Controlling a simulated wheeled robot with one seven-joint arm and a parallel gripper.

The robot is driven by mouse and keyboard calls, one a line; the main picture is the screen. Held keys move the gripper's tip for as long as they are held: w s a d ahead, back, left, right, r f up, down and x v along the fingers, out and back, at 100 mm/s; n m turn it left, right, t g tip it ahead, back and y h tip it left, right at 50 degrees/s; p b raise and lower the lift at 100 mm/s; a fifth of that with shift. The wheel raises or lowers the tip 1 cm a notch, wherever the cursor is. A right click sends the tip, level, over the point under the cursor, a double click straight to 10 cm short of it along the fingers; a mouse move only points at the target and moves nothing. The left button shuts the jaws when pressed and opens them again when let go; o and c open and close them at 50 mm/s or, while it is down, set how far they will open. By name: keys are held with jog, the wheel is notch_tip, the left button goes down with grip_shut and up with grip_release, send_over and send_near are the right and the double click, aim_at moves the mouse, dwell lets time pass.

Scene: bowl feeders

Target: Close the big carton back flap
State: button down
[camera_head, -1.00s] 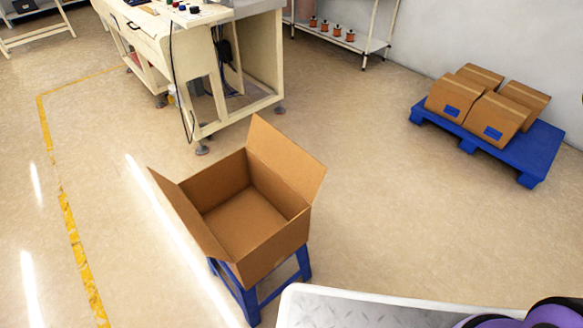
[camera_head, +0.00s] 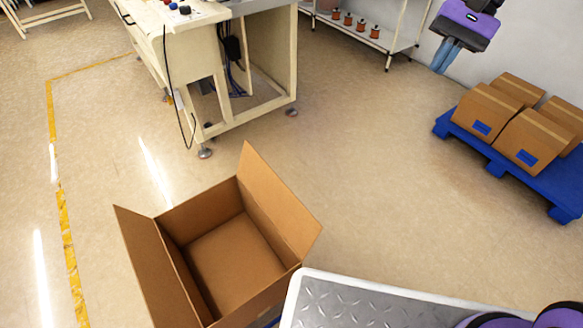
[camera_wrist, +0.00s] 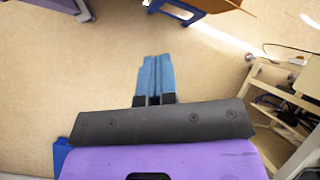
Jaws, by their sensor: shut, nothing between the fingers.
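The big carton (camera_head: 235,255) is a brown open box at the lower middle of the head view, its inside empty. One flap (camera_head: 283,205) stands up and leans outward on its right side. Another flap (camera_head: 150,265) stands up on its left side. No flap covers the opening. My gripper (camera_head: 446,58) is at the upper right of the head view, well away from the carton. Its blue fingers are together and empty, pointing down; they also show in the wrist view (camera_wrist: 156,62) over bare floor.
A blue pallet (camera_head: 495,165) with several small closed cartons (camera_head: 485,110) stands at the right. A cream workbench (camera_head: 190,65) stands behind the big carton, and a shelf (camera_head: 372,45) with spools is by the wall. Floor between carton and pallet is clear.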

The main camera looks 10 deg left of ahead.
jog(key=w+a+f+g+y, duration=0.25)
jog(key=w+a+f, duration=0.3)
jog(key=f, duration=0.35)
jog(key=m+g+y, duration=0.6)
jog(key=g+y, duration=0.2)
jog(key=g, duration=0.2)
send_near(283, 184)
jog(key=shift+t, duration=0.35)
jog(key=x, duration=0.7)
jog(key=shift+r, duration=0.15)
